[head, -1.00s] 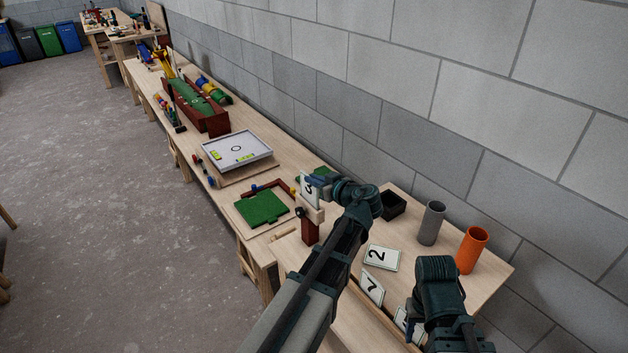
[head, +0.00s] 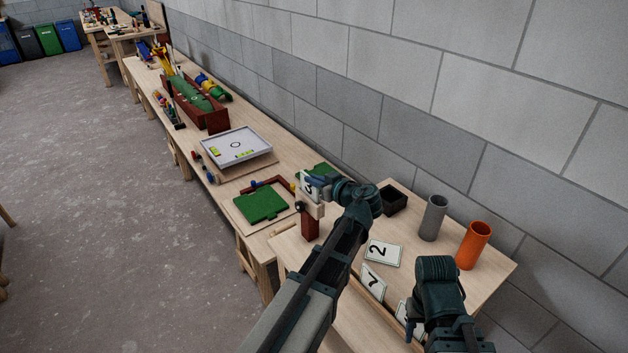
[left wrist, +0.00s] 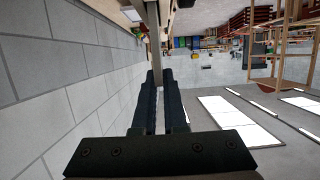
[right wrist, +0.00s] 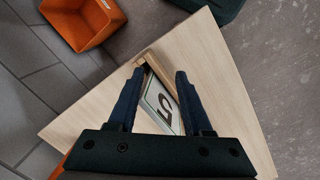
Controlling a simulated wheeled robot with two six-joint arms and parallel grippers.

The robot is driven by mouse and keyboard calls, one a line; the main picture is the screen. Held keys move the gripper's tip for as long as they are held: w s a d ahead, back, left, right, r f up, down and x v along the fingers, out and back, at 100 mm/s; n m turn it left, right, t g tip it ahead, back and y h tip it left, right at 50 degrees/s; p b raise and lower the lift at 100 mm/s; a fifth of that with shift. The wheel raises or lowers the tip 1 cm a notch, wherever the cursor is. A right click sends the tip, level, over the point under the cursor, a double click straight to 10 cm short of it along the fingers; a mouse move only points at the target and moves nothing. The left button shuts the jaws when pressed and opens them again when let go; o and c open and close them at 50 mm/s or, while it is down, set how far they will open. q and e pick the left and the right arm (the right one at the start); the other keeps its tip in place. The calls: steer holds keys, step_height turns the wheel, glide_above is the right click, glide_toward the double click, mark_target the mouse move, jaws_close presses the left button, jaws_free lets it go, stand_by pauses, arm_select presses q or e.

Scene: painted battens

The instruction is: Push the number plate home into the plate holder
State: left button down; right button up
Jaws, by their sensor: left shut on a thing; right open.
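My left gripper (head: 318,184) is shut on a white number plate (head: 307,190), its dark digit partly hidden by the fingers. The plate stands upright at the pale top of the plate holder (head: 311,228), a reddish-brown post. How deep the plate sits cannot be told. In the left wrist view the gripper (left wrist: 157,76) is closed on a thin grey edge (left wrist: 155,40), likely the plate edge-on. My right gripper (head: 409,328) is open above the bench's front; in the right wrist view its fingers (right wrist: 157,75) are spread over a white plate marked 5 (right wrist: 162,104).
Plates marked 2 (head: 382,253) and 7 (head: 374,281) lie right of my left arm. A black box (head: 393,202), a grey cup (head: 433,218) and an orange cup (head: 473,246) stand toward the wall. A green board (head: 262,205) lies left of the holder.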

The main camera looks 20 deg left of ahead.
arm_select(q)
steer(key=shift+f, duration=0.3)
arm_select(e)
steer(key=shift+f, duration=0.25)
arm_select(q)
steer(key=c, duration=0.9)
jaws_free()
arm_select(e)
step_height(320, 180, up, 4)
steer(key=p, duration=0.3)
steer(key=shift+p, duration=0.4)
arm_select(q)
steer(key=v, duration=1.3)
steer(key=shift+s+d+r, duration=0.2)
steer(key=shift+d, duration=0.1)
steer(key=shift+d, duration=0.1)
arm_select(e)
steer(key=shift+d, duration=0.1)
